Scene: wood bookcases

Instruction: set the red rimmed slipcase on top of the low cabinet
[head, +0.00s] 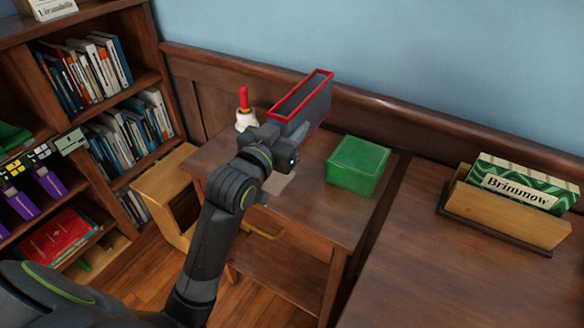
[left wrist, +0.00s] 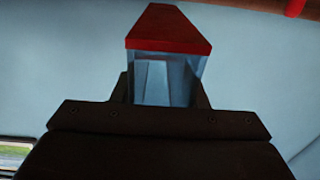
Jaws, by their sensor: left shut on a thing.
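The red rimmed slipcase (head: 316,108) is a dark grey, open-topped box with a red rim. It is upright over the back of a small wooden table (head: 310,213). My left gripper (head: 285,152) is shut on its near end. In the left wrist view the slipcase's red edge (left wrist: 168,30) shows beyond the dark jaws. The arm hides its lower part, so I cannot tell whether it touches the table. A wide wooden top (head: 420,270) at right may be the low cabinet; its front is out of view. My right gripper is not in view.
A green box (head: 357,165) and a white bell with a red handle (head: 245,110) stand on the small table. A wooden holder (head: 505,212) with a green "Brinmow" item sits on the right top, whose front is clear. A bookcase (head: 100,110) stands left, beside a wooden stool (head: 160,185).

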